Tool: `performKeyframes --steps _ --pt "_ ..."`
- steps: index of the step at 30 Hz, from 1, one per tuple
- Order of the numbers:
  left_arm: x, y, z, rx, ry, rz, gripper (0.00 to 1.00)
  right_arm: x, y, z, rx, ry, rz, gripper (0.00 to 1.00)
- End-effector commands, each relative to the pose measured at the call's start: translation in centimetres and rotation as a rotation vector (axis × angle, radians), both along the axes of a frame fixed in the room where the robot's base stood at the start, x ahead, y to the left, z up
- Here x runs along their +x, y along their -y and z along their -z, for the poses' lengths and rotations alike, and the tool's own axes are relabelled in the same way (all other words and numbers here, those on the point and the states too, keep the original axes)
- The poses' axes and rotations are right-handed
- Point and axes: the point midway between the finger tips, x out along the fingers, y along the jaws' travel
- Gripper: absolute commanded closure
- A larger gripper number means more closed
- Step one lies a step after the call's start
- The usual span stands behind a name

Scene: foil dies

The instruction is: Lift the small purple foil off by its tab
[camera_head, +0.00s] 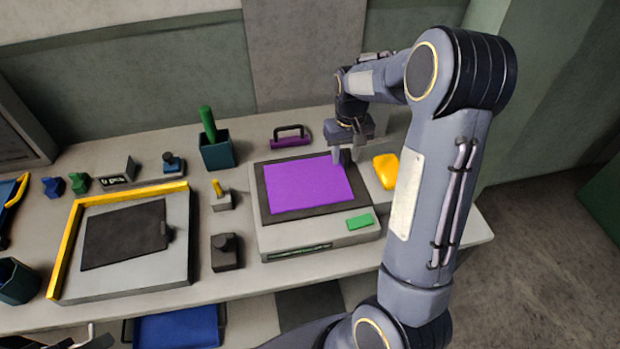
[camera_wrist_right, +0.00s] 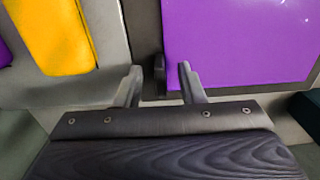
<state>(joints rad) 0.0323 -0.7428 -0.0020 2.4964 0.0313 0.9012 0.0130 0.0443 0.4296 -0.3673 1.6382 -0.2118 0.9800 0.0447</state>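The purple foil (camera_head: 305,187) lies flat on the dark plate of a grey press-like block (camera_head: 310,236); it also shows in the right wrist view (camera_wrist_right: 240,40). A small dark tab (camera_wrist_right: 159,68) stands at the foil's edge in the wrist view. My right gripper (camera_head: 346,160) is low at the foil's back right corner. In the wrist view, its fingers (camera_wrist_right: 159,74) are apart, one on each side of the tab, with gaps showing. A gripper-like part (camera_head: 95,341) at the bottom left, cut by the frame edge, appears to be my left gripper; its opening is unclear.
A yellow piece (camera_head: 386,171) lies right of the block, close to my right arm. A purple handled tool (camera_head: 291,138) and a teal cup (camera_head: 217,151) stand behind. A yellow-edged tray with a dark plate (camera_head: 125,235) is at left. A green pad (camera_head: 360,222) is on the block's front.

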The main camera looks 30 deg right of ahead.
Motion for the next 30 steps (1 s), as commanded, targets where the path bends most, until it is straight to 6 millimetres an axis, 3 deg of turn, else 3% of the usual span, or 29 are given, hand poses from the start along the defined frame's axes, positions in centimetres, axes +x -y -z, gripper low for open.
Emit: performKeyframes --steps 2,10,24,30 --pt "0.0 0.0 0.0 0.000 0.000 0.000 0.64 0.0 0.0 0.0 0.000 0.000 0.000 0.66" --pt "0.0 0.0 0.0 0.000 0.000 0.000 0.64 0.0 0.0 0.0 0.000 0.000 0.000 1.00" --pt "0.0 0.0 0.0 0.000 0.000 0.000 0.64 0.0 0.0 -0.1 0.001 0.001 0.000 1.00" --pt "0.0 0.0 0.1 0.000 0.000 0.000 0.64 0.1 0.0 -1.2 0.000 0.003 -0.001 1.00"
